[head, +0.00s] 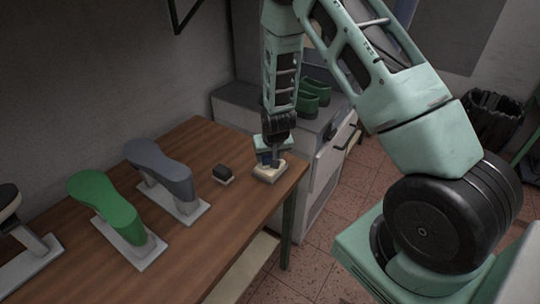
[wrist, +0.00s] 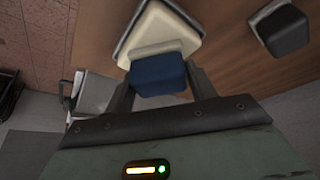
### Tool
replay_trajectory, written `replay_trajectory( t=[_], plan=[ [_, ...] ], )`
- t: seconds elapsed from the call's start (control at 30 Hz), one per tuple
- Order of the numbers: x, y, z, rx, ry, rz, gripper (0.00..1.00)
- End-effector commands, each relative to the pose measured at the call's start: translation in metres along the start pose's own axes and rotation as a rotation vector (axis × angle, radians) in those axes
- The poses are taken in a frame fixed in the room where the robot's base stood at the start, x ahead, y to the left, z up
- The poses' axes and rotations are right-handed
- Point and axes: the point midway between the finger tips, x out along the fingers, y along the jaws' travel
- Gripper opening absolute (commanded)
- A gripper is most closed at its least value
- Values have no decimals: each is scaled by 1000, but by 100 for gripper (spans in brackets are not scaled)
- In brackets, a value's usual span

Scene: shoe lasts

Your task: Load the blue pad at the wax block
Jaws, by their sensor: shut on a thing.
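My gripper (wrist: 162,92) is shut on the blue pad (wrist: 158,73), which sits between its two fingers. In the head view my gripper (head: 269,157) is low over the table's right end, and the blue pad (head: 264,158) shows only in part. The cream wax block (wrist: 157,30) lies in a shallow dark tray just beyond the pad. In the head view the wax block (head: 270,173) is right under my gripper. The pad is at the block's near edge in the wrist view; I cannot tell if they touch.
A black pad on a pale base (head: 223,173) stands left of the wax block. Grey (head: 160,168) and green (head: 106,203) shoe lasts stand on the wooden table (head: 212,213). Green shoes (head: 314,92) rest on a cabinet behind. A bin (head: 496,120) is at the far right.

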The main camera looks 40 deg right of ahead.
Motion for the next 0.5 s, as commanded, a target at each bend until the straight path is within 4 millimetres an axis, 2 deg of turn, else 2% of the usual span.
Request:
replay_trajectory(
  t=[0.27,0.5],
  plan=[
    [-1,0,1,0,-3,1,38],
    [-17,0,-6,0,-3,0,38]
  ],
)
